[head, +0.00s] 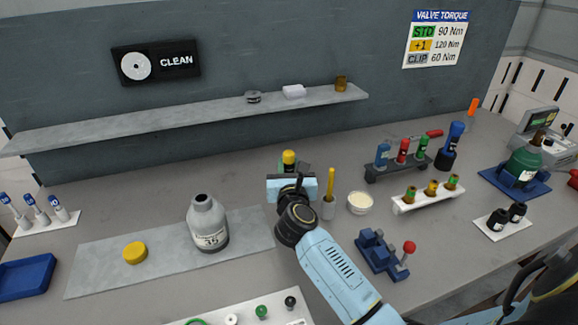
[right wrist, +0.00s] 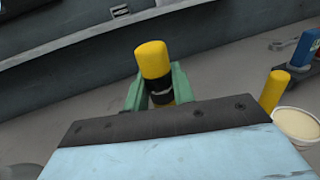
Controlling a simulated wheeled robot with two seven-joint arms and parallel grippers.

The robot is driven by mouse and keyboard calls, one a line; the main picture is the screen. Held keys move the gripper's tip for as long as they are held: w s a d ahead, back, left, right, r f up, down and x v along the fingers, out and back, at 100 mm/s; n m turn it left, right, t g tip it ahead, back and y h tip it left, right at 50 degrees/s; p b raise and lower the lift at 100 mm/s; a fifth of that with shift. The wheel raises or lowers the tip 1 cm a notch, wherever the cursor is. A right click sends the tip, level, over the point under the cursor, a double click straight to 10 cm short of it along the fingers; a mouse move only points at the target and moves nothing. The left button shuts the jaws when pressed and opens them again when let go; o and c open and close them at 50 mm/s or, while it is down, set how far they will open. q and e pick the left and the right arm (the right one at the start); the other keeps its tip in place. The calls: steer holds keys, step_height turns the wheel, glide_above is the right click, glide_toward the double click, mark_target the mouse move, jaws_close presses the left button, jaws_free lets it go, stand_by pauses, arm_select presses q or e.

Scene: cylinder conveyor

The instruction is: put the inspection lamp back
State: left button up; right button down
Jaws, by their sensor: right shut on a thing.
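The inspection lamp appears to be the yellow cylinder with a dark band (right wrist: 153,62). My right gripper (right wrist: 158,92) is shut on it, with one green finger on each side. The lamp stands up beyond the gripper's pale blue body, and its lower end is hidden. In the head view, its yellow top (head: 289,157) shows just above my right gripper (head: 292,172), behind the middle of the table. I cannot tell whether its lower end touches the table. My left gripper is not in view.
A grey cup with a yellow stick (head: 330,185) and a bowl of pale powder (head: 360,203) stand close to the right. A grey bottle (head: 207,225) stands on a grey mat to the left.

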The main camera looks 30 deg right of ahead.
mark_target(289, 158)
steer(key=shift+f+b, duration=0.9)
steer(key=shift+f, duration=0.35)
steer(key=c, duration=1.1)
jaws_free()
steer(key=shift+r, duration=0.15)
step_height(289, 158, up, 6)
steer(key=p, duration=0.6)
steer(key=shift+p, duration=0.3)
